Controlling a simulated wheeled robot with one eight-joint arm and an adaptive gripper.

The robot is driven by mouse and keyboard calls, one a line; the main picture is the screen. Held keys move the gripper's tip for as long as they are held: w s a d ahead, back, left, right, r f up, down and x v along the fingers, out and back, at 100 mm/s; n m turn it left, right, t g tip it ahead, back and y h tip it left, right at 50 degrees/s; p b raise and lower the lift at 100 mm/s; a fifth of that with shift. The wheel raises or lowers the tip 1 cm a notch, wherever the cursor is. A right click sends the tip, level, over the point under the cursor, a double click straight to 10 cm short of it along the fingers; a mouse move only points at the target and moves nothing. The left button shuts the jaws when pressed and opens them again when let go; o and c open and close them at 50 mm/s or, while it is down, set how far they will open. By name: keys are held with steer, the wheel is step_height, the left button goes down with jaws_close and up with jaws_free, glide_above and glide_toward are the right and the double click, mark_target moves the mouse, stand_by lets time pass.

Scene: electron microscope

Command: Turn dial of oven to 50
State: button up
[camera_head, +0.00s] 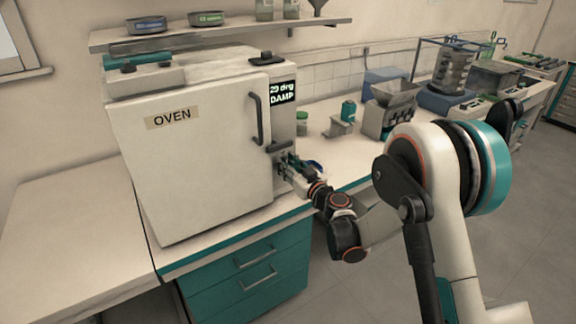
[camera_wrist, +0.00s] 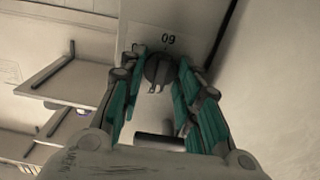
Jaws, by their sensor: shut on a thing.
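The oven (camera_head: 200,150) is a large white box labelled OVEN, standing on the counter with its door shut. A display (camera_head: 282,92) on its narrow right-hand panel seems to read "29 deg DAMP". My gripper (camera_head: 284,162) is at the lower part of that panel and hides the dial in the head view. In the wrist view the round dark dial (camera_wrist: 158,68) sits between the fingertips of my gripper (camera_wrist: 159,72), which is shut on it. A number by the dial looks like "09" in the picture, perhaps 60 upside down.
The door handle (camera_head: 256,118) is just left of the panel. A dark lever-like part (camera_head: 279,147) juts out above my gripper. A small green-capped jar (camera_head: 302,124) and a teal bottle on a stand (camera_head: 348,110) stand to the right. A shelf (camera_head: 220,34) runs above the oven.

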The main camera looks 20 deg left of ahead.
steer(key=shift+m, duration=0.3)
steer(key=m, duration=0.6)
steer(key=shift+d, duration=0.1)
steer(key=m, duration=1.7)
steer(key=shift+w+f, duration=0.1)
steer(key=shift+f, duration=0.2)
steer(key=o, duration=1)
steer(key=shift+d, duration=0.1)
steer(key=shift+o, duration=0.2)
